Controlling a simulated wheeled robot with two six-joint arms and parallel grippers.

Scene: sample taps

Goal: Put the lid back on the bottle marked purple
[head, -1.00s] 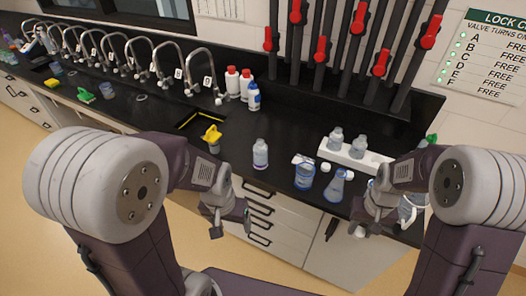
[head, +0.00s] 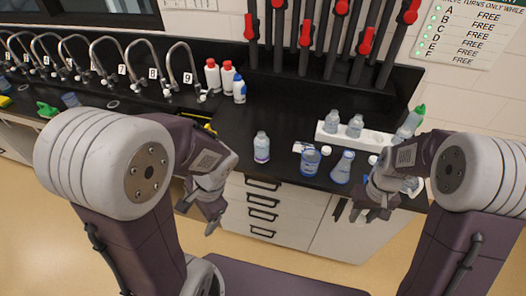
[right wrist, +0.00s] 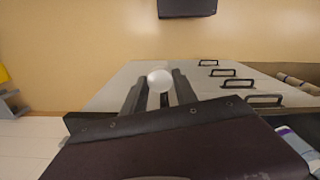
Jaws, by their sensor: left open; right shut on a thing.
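A clear bottle (head: 261,149) with a white label and a purplish band stands upright and uncapped-looking on the black counter (head: 285,182), near its front edge. A label with purple also shows at the lower right of the right wrist view (right wrist: 296,145), cut off by the frame. My right gripper (head: 370,213) is in front of the counter at the right, apart from the bottle. In the right wrist view it is shut on a round white lid (right wrist: 160,81). My left gripper (head: 213,222) is open and empty in front of the drawers, left of and nearer than the bottle.
A blue-labelled jar (head: 310,162) and a flask (head: 342,168) stand right of the bottle, with a loose white cap (head: 326,149) by them. A white rack (head: 375,138) holds bottles behind. Red-capped bottles (head: 212,75) stand farther back. Counter around the bottle is clear.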

